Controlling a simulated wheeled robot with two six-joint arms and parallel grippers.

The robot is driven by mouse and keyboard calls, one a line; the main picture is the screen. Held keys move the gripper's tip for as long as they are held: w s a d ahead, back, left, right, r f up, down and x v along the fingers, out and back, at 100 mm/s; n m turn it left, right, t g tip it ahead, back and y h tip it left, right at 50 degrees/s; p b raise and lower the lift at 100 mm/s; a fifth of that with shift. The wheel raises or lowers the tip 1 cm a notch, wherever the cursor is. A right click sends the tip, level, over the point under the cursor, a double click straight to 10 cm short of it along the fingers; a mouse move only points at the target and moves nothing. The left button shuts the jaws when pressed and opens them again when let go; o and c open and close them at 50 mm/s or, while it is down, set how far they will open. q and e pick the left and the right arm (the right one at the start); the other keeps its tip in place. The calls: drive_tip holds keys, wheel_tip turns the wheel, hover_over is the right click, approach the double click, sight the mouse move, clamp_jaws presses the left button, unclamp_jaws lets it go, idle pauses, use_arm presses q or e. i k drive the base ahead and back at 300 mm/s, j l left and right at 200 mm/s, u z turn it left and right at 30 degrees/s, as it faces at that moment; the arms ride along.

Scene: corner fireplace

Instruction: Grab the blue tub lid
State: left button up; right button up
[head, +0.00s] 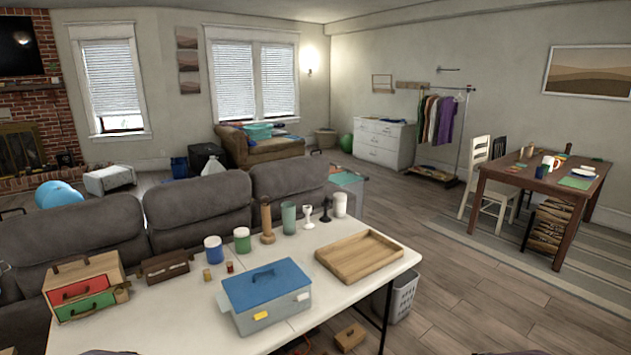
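The blue tub lid (285,287) lies on top of a grey-blue tub (283,309) on the white table. A dark handle stands up from the middle of the lid. The lid appears to sit flat on the tub. Neither of my grippers shows in the head view, so nothing is seen touching the lid.
On the white table (190,325), a wooden tray (358,257) lies right of the tub. A small drawer box (83,288) and a brown box (165,266) stand left. The front left tabletop is clear.

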sight(246, 291)
drive_tip(key=i+j+u, duration=0.5)
drive_tip(key=i+u, duration=0.55)
